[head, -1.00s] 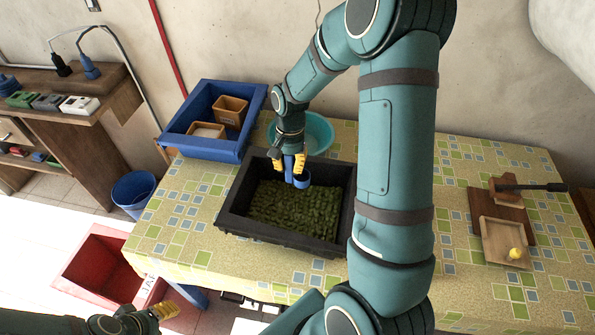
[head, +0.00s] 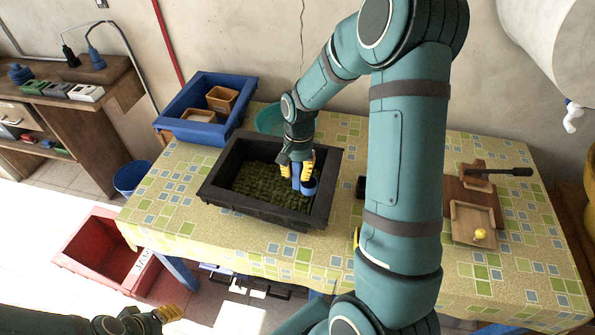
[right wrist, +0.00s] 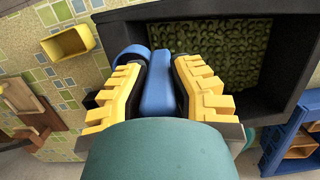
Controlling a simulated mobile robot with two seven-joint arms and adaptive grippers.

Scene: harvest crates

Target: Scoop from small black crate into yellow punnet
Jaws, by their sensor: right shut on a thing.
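The small black crate (head: 262,212) stands on the table and holds a layer of green bits (head: 265,186). My right gripper (head: 299,166) is shut on the handle of a blue scoop (head: 308,186), over the right part of the crate. The right wrist view shows the scoop's handle (right wrist: 158,88) between the yellow fingers and its bowl near the crate wall. I cannot see what the bowl holds. The yellow punnet (right wrist: 68,43) stands beside the crate in the right wrist view; my right arm mostly hides it in the head view. My left gripper (head: 166,314) is low at the left, away from the table.
A blue crate (head: 212,132) with brown punnets and a teal bowl (head: 268,120) stand behind the black crate. A wooden tray (head: 470,222) with a yellow item lies at the right. A red crate (head: 130,280) is on the floor. Table at the front left is clear.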

